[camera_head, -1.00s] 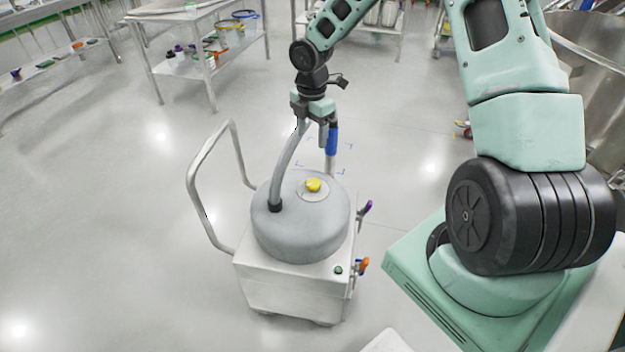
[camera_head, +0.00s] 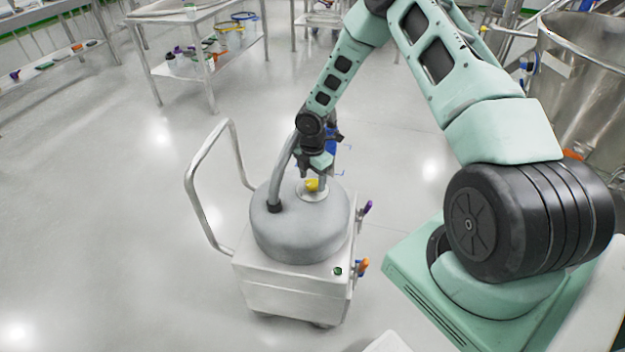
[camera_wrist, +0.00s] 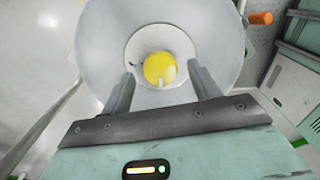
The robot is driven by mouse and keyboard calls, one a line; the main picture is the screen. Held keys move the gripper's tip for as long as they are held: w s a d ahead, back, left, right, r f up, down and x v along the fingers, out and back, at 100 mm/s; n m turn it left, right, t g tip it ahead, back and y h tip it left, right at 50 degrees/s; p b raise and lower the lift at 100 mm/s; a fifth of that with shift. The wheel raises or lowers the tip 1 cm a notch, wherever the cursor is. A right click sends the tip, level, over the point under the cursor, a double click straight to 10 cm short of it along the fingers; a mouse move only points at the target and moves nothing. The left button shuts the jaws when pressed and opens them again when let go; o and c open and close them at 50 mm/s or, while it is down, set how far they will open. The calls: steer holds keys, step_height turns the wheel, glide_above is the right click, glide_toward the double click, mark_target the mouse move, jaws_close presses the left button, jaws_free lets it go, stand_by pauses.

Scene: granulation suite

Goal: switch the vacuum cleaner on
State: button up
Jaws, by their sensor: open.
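The vacuum cleaner (camera_head: 290,280) is a white wheeled box with a rounded grey top (camera_head: 300,230), a tall tube handle and a grey hose. A yellow knob (camera_head: 311,186) sits on a pale round plate on the grey top. In the wrist view the yellow knob (camera_wrist: 160,69), with a small pale mark at its lower edge, lies just beyond and between my fingers. My gripper (camera_wrist: 158,88) is open and empty, pointing down close above the knob. In the head view my gripper (camera_head: 314,172) partly covers the plate behind the knob. I cannot tell whether a finger touches the knob.
A grey hose (camera_head: 281,175) rises from the top's left side, close to my gripper. The tube handle (camera_head: 195,180) stands at left. A small green button (camera_head: 338,271) and an orange part (camera_head: 362,266) are at the front right. The floor at left is clear.

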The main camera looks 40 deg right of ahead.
steer(key=shift+f, duration=0.5)
steer(key=c, duration=1)
steer(key=shift+o, duration=0.2)
